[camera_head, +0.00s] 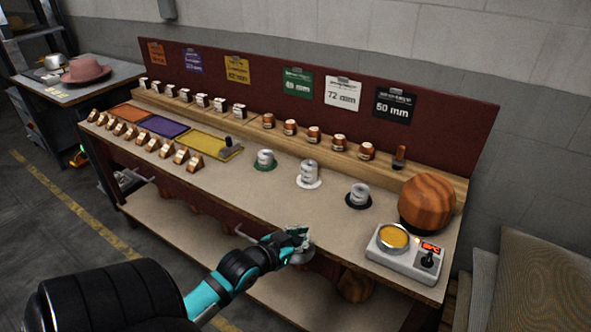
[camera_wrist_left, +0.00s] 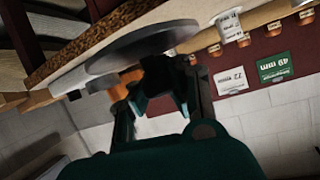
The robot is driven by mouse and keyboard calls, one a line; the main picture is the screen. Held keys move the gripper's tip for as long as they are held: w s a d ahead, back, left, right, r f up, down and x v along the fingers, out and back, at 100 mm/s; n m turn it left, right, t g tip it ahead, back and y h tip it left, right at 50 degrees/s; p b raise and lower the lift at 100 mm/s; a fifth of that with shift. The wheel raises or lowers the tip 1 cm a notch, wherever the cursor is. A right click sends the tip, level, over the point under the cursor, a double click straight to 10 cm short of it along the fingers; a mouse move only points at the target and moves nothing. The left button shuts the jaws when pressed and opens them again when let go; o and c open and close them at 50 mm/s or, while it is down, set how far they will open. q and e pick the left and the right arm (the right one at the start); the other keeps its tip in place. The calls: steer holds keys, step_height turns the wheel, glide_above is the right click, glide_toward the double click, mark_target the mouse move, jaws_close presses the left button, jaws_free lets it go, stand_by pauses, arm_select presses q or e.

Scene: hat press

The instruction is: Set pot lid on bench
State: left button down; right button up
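The pot lid (camera_head: 302,258) is a grey round disc under my left gripper (camera_head: 299,240), at the bench's front edge. In the left wrist view the lid (camera_wrist_left: 135,45) is a flat grey disc against the fingertips of my left gripper (camera_wrist_left: 165,80). The fingers look shut on its handle side, though the handle is hidden. I cannot tell whether the lid touches the bench (camera_head: 330,222). The open pot (camera_head: 393,237), with amber contents, sits on a grey heater unit (camera_head: 405,257) at the bench's right end. My right gripper is not in view.
A wooden hat block (camera_head: 428,202) stands behind the heater. Small blocks and coloured trays (camera_head: 210,148) fill the left. Bare bench top lies between the cans and the front edge.

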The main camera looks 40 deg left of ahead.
arm_select(q)
steer(key=p, duration=0.2)
glide_above(341, 230)
steer(key=shift+f, duration=0.65)
step_height(341, 230, down, 3)
steer(key=shift+w+f, duration=0.1)
steer(key=shift+w, duration=0.05)
steer(key=shift+f, duration=0.2)
steer(key=shift+f, duration=0.2)
steer(key=c, duration=1.4)
jaws_free()
steer(key=shift+r, duration=0.1)
